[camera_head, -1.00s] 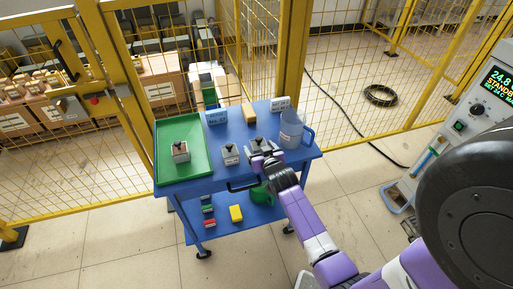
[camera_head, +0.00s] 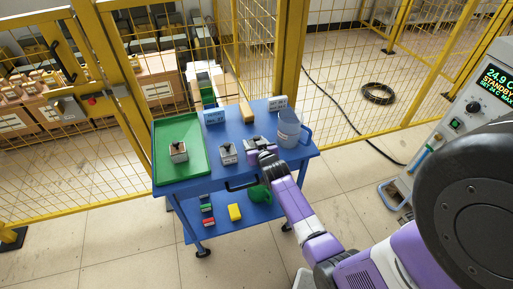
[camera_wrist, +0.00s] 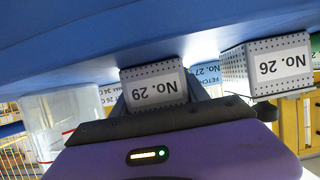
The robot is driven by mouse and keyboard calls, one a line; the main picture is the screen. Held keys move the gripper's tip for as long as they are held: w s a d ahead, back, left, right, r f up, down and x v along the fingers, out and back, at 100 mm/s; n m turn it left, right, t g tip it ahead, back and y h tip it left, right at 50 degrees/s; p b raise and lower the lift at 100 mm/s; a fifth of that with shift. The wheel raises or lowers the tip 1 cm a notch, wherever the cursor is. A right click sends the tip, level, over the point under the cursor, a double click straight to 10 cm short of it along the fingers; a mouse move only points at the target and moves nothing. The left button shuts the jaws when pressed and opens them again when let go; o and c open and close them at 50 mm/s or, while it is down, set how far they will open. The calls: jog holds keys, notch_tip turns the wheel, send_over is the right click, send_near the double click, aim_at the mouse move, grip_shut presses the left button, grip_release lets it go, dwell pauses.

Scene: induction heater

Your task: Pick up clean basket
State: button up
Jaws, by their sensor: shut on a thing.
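Several small grey metal baskets with dark handles stand on the blue cart (camera_head: 193,187). My gripper (camera_head: 258,148) is at the right-hand basket (camera_head: 254,141), shut on it. In the wrist view, which looks upside down, this basket is labelled No. 29 (camera_wrist: 155,88). It seems to be still at the cart top. A second basket (camera_head: 228,153) stands just left of it; the wrist view shows a basket labelled No. 26 (camera_wrist: 268,65). A third basket (camera_head: 178,152) sits in the green tray (camera_head: 160,128). I cannot tell from looks which basket is clean.
A clear jug (camera_head: 289,128) stands right of the gripper. A blue sign (camera_head: 214,117), a tan block (camera_head: 246,112) and a white sign (camera_head: 278,104) stand behind. A yellow fence lies behind; the heater (camera_head: 470,115) is at right.

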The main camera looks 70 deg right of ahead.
jog(key=shift+r, duration=0.1)
jog(key=shift+w+r, duration=0.8)
jog(key=shift+r, duration=9.7)
jog(key=w+a+f+n+t+y, duration=0.2)
jog(key=w+a+f, duration=0.15)
jog(key=a, duration=0.65)
jog(key=w+a+f+n+t+y, duration=0.1)
jog(key=w+a+f+n+y, duration=0.15)
jog(key=a+f, duration=0.45)
jog(key=s+a+f+n+t+y, duration=0.1)
jog(key=s+a+f+n+y, duration=0.1)
jog(key=a, duration=1.1)
jog(key=s+a+f+n+y, duration=0.2)
jog(key=a+f, duration=0.4)
jog(key=a, duration=0.8)
jog(key=shift+s+f+n+t+y, duration=0.2)
jog(key=shift+n+t+y, duration=0.2)
jog(key=shift+n+y, duration=0.45)
jog(key=shift+w, duration=0.1)
